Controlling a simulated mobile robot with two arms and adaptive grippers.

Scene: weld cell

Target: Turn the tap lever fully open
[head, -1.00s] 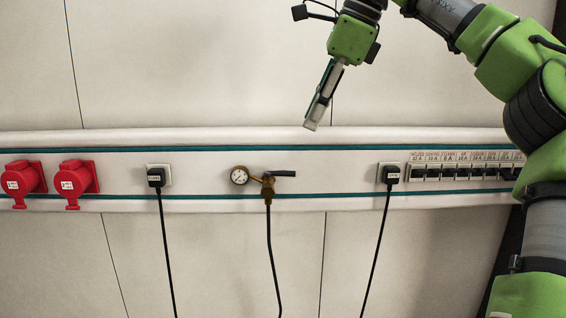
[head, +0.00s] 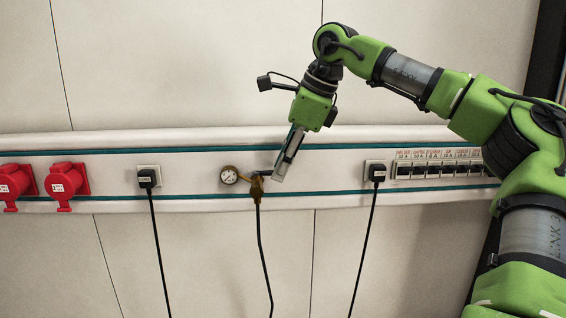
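The brass tap (head: 257,188) sits on the white wall rail with a round gauge on its left and a black hose hanging below it. Its dark lever (head: 263,173) points right, roughly level, and its right end is hidden behind my gripper. My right gripper (head: 278,178) comes down from the upper right and its fingertips overlap the lever's right end in the head view. I cannot tell whether they touch it. The fingers show edge-on and look close together, so their opening is unclear. My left gripper is not in view.
The pressure gauge (head: 229,175) is beside the tap. A black plug (head: 147,178) is on the left and another plug (head: 377,172) on the right, both with hanging cables. Breaker switches (head: 438,170) line the right. Red sockets (head: 67,182) are at the far left. The wall above is clear.

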